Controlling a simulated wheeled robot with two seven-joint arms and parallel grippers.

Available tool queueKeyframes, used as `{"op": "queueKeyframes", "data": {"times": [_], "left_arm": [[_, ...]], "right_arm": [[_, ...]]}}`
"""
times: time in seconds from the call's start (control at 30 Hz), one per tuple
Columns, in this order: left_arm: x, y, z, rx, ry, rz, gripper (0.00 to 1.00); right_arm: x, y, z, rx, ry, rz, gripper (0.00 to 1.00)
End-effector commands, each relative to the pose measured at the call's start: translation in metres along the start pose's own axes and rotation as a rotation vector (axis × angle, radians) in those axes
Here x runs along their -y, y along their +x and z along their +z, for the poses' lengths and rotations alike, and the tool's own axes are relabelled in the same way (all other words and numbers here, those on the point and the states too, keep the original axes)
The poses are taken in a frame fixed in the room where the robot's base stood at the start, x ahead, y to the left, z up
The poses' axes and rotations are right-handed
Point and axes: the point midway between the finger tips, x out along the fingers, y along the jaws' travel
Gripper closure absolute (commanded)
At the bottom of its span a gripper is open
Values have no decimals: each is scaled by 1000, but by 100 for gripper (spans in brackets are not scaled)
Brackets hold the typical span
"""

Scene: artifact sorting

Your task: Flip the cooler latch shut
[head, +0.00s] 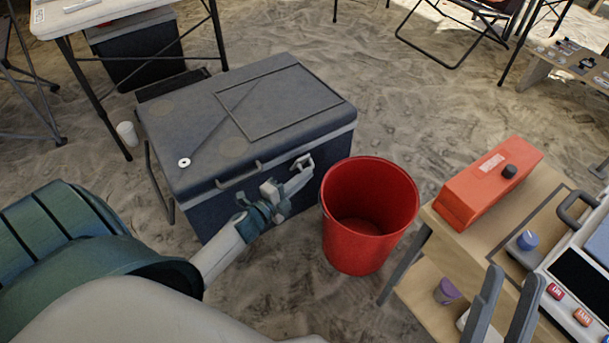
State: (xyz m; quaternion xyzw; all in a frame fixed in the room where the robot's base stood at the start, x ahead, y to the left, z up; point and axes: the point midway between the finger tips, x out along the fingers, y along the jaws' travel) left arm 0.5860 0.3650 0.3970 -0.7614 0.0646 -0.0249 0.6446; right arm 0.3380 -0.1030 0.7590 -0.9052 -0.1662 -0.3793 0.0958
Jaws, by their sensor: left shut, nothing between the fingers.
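The cooler (200,205) is a dark blue box with a grey lid (185,115), which lies closed. A pale latch (303,161) shows at the right part of its front, just below the lid rim; I cannot tell if it is fastened. A handle (238,176) sits left of it. My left gripper (297,183) is shut and empty at the cooler's front, its fingertips just below the latch; contact cannot be made out. My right gripper (518,274) is at the bottom right over the wooden table, its two dark fingers apart with nothing between them.
A red bucket (345,235) stands close to the cooler's right side. A wooden table (415,290) at right bears an orange-red box (488,185) and a device with buttons (560,270). A white cup (127,133) stands on the sand left of the cooler.

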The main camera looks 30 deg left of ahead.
Motion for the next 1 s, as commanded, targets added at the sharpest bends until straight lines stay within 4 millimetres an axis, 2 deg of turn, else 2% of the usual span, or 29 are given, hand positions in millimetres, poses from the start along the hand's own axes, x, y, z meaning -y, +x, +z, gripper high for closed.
{"op": "queueKeyframes", "data": {"times": [0.33, 0.47, 0.7, 1.0], "left_arm": [[11, 1, 5, 2, -74, 22, 100], [15, 1, 6, 1, -103, 29, 100], [20, 2, 10, 1, -202, 57, 100], [23, 3, 14, 2, -303, 84, 100]], "right_arm": [[24, -29, 32, 277, 53, 1, 69], [16, -33, 62, 431, 47, 10, 69], [2, -58, 109, 721, 53, 32, 69], [-10, -98, 143, 1009, 66, 58, 69]]}}
